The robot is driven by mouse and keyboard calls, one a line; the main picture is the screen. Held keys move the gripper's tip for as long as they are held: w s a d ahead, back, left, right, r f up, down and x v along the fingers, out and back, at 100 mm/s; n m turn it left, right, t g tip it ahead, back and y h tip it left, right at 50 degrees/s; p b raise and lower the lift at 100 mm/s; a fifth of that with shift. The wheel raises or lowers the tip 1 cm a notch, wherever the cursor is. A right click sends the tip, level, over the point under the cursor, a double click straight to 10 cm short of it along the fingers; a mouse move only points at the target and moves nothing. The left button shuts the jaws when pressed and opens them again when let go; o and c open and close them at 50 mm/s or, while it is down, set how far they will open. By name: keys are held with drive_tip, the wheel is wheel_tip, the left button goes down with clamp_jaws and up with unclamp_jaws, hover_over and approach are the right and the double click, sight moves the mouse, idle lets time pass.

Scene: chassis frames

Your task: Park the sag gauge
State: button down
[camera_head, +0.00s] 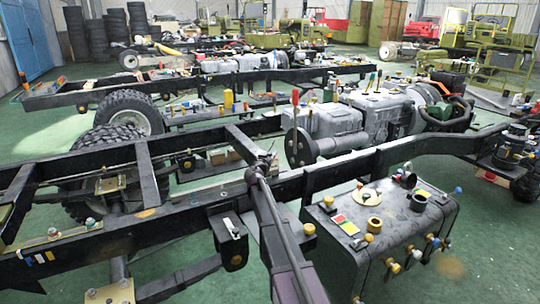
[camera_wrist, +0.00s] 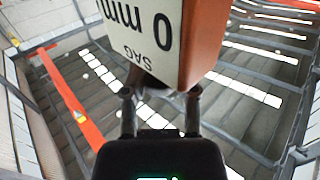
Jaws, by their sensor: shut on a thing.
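The sag gauge (camera_wrist: 143,35) fills the top middle of the wrist view. It is a block with a white face, printed "0 mm" and "SAG" upside down, and an orange side. My gripper (camera_wrist: 160,97) is shut on the gauge, with one finger on each side below it. The part between the fingers is dark and partly hidden. The wrist view looks up past the gauge to the roof. I cannot make out the gauge or my gripper in the head view, and no parking place for the gauge can be told there.
A black chassis frame (camera_head: 345,172) crosses the head view. A dark tank (camera_head: 380,255) with caps, fittings and a coloured label stands at the front right. A grey engine (camera_head: 345,120) sits behind the rail. Roof beams and an orange girder (camera_wrist: 70,95) show overhead.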

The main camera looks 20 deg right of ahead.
drive_tip(key=shift+c, duration=2)
unclamp_jaws()
drive_tip(key=shift+s+a, duration=0.1)
drive_tip(key=shift+a, duration=0.05)
drive_tip(key=v, duration=1.2)
drive_tip(key=shift+a, duration=0.1)
